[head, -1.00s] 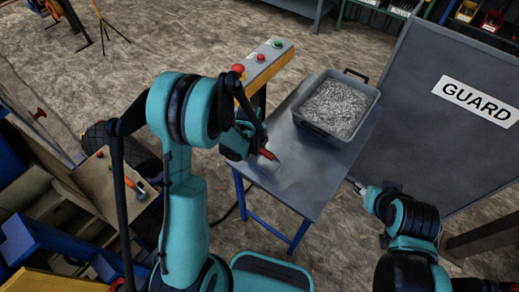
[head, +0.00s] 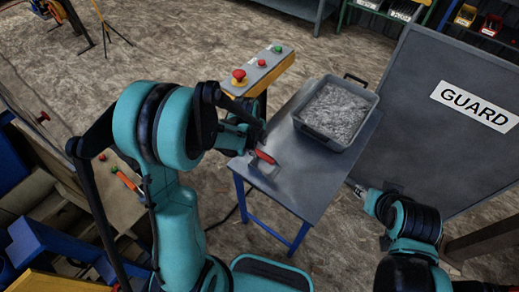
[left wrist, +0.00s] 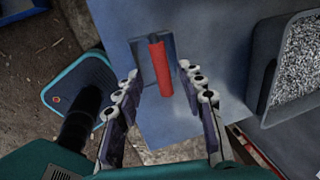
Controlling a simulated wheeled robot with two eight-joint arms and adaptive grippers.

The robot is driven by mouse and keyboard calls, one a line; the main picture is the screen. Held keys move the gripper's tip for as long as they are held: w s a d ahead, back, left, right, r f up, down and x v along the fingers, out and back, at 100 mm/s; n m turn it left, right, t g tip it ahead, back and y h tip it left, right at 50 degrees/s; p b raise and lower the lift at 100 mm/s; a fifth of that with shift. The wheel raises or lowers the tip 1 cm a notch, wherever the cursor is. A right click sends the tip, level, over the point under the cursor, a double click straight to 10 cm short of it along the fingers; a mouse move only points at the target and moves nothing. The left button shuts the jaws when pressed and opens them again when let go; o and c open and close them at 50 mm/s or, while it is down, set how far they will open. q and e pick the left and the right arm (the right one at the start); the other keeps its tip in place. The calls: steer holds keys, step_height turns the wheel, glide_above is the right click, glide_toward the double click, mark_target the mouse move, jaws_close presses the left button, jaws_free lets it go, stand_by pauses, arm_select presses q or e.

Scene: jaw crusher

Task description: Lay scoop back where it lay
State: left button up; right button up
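The scoop, with a red handle (head: 264,157) and a grey metal pan (head: 262,171), lies on the grey table (head: 315,185) near its left edge. In the left wrist view the red handle (left wrist: 160,68) lies between and just beyond my left fingertips, with the grey pan (left wrist: 141,50) beside it. My left gripper (left wrist: 160,72) is open, its fingers apart on either side of the handle and not closed on it. In the head view my left gripper (head: 256,140) is at the scoop, partly hidden by its own arm. My right gripper (head: 357,188) is beside the table's right edge, its fingers too small to read.
A grey bin (head: 325,135) of crushed stone stands at the back of the table. A button box (head: 260,70) with red and green buttons is behind my left arm. The guard panel (head: 440,150) stands at right. The table's front part is clear.

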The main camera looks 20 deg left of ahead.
arm_select(q)
steer(key=s+r+n+t, duration=0.5)
steer(key=s+r+n, duration=1.1)
steer(key=n, duration=0.6)
step_height(320, 180, up, 2)
steer(key=shift+r+y+p, duration=0.1)
steer(key=shift+y+p, duration=0.3)
steer(key=shift+s, duration=0.1)
step_height(320, 180, down, 10)
steer(key=b, duration=0.9)
steer(key=shift+r, duration=0.25)
